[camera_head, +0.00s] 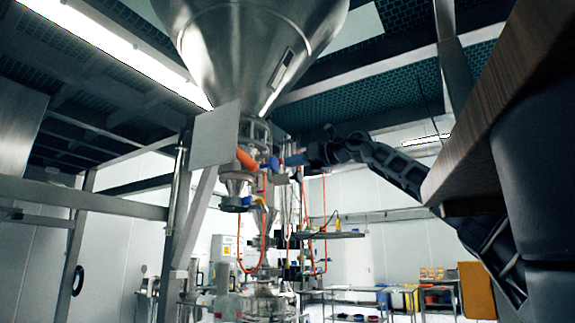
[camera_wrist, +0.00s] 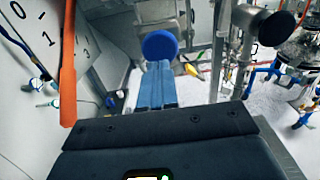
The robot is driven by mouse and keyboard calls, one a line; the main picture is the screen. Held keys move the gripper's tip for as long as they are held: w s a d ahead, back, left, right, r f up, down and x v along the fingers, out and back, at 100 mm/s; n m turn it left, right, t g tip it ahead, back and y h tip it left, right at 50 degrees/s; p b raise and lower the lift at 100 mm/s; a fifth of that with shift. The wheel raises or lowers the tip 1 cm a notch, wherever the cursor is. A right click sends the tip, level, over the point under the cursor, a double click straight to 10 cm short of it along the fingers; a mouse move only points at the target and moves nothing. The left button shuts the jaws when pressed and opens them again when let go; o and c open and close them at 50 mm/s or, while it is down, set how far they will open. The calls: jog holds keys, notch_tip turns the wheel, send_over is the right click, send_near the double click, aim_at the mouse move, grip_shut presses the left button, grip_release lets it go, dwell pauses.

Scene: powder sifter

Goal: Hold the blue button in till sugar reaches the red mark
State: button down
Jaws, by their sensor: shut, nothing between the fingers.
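The blue button (camera_wrist: 160,46) is a round blue disc on a grey metal housing in the wrist view, straight ahead of my fingertips. In the head view it is a small blue spot (camera_head: 274,163) beside an orange part under the large hopper. My gripper (camera_wrist: 155,66) is shut and empty, its two blue fingers side by side, with the tips just below the button in the picture. The gripper also shows in the head view (camera_head: 284,161), close to the right of the button. I cannot tell whether the tips touch it. I cannot make out the sugar or a red mark.
The steel hopper (camera_head: 255,45) hangs above. A grey plate (camera_head: 215,135) and the orange part (camera_head: 246,159) are left of the button. An orange strip (camera_wrist: 67,80) runs down the wrist view's left side. A wooden-edged surface (camera_head: 480,125) is at right.

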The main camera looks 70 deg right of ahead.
jog(key=b+v, duration=0.2)
jog(key=v, duration=0.6)
jog(key=shift+r, duration=0.15)
dwell(1.0)
